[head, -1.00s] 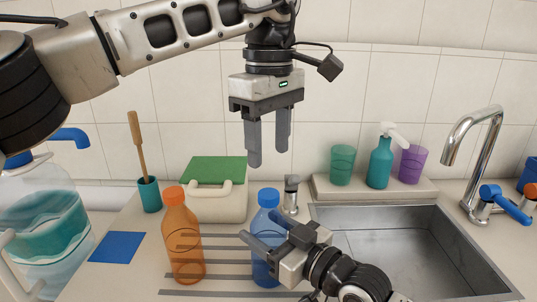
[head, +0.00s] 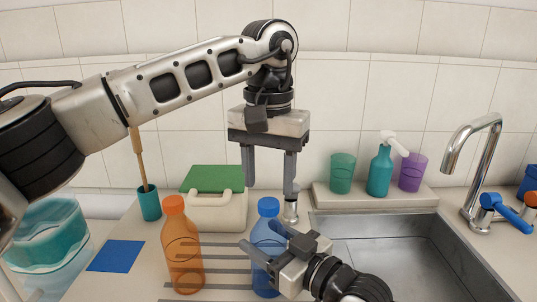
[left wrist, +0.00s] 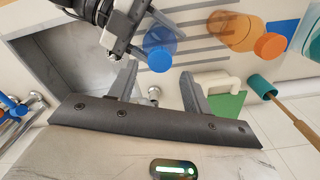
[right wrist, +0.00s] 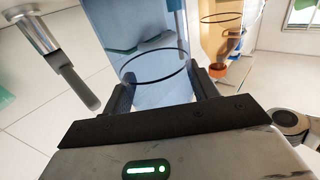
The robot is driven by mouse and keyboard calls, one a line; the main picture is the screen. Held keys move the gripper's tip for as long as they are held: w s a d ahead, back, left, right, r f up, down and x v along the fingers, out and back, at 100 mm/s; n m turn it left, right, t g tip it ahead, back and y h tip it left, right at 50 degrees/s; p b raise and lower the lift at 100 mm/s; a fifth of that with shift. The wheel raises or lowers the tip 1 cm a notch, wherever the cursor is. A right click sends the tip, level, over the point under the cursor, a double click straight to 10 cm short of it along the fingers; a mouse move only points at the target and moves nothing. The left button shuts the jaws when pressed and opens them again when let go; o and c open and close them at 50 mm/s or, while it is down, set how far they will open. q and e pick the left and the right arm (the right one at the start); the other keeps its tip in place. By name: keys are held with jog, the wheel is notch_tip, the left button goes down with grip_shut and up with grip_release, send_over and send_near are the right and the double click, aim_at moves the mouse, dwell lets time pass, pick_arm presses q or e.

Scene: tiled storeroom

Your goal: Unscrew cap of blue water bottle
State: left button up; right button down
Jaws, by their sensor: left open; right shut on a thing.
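The blue water bottle (head: 268,232) stands upright on the counter with its blue cap (head: 268,206) on top. My right gripper (head: 262,248) is shut around the bottle's body; in the right wrist view the clear blue body (right wrist: 135,45) is between its fingers. My left gripper (head: 269,188) points down above the bottle, open and empty, with its fingertips a little higher than the cap. In the left wrist view the cap (left wrist: 159,59) shows beyond and between the open fingers (left wrist: 158,77), apart from them.
An orange bottle (head: 182,250) stands left of the blue one. A green-lidded box (head: 215,208) and a teal brush cup (head: 149,203) stand behind. The sink (head: 390,245) is at right, with a metal dispenser (head: 291,206) near its corner. A blue square (head: 116,256) lies at left.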

aim_at(268, 202)
pick_arm(q)
jog(key=shift+f, duration=2.05)
